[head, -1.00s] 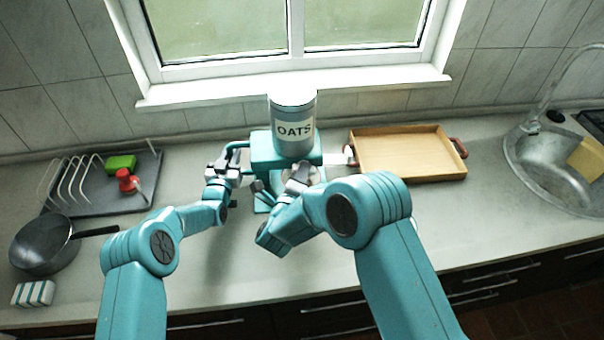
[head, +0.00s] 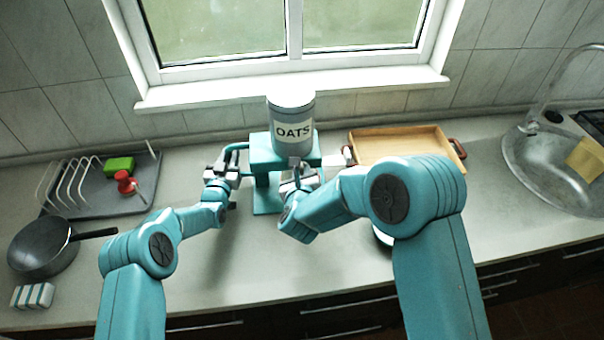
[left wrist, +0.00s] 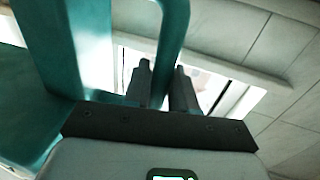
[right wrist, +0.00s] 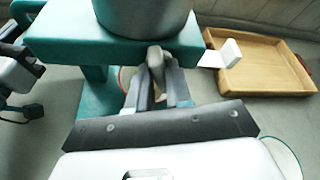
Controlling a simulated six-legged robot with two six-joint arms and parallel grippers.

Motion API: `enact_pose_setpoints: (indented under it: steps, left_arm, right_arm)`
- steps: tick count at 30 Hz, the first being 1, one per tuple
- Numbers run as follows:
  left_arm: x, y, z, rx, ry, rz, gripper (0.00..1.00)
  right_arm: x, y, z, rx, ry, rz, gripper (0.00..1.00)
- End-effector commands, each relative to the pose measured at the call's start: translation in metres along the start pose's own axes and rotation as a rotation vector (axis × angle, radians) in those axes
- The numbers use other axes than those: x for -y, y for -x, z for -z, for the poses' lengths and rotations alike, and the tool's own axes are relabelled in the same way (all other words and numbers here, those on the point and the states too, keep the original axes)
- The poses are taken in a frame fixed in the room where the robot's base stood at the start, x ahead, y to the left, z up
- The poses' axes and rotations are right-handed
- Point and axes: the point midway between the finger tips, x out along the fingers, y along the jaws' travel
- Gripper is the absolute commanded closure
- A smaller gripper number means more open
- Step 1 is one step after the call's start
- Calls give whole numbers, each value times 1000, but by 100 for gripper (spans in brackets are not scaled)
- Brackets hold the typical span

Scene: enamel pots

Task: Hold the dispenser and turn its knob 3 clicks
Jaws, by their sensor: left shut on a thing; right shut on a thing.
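The dispenser is a teal stand (head: 262,150) with a grey canister (head: 292,108) labelled OATS on top, upright on the counter. My left gripper (head: 225,172) is shut on the teal side handle (left wrist: 174,30), which passes between its fingers in the left wrist view. My right gripper (head: 300,178) is at the front of the stand below the canister. In the right wrist view its fingers are shut on the greyish knob (right wrist: 155,56). My fingers partly hide the knob, so its turn angle is hard to read.
A wooden tray (head: 400,146) stands right of the dispenser, near the sink (head: 545,165). A dish rack (head: 95,190), a pan (head: 42,245) and a striped block (head: 33,295) are at left. A red-rimmed dish (right wrist: 123,78) shows partly behind my right fingers.

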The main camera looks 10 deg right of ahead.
Motion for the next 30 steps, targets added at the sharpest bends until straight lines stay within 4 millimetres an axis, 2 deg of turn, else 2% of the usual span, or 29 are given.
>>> enact_pose_setpoints:
  steps: [13, 30]
  left_arm:
    - [2, -1, 3, -6, 0, 4, 100]
    - [2, -1, 3, -7, 0, 4, 100]
  right_arm:
    - [3, 0, 1, -2, -251, -101, 100]
    - [3, 0, 2, -5, -308, -125, 100]
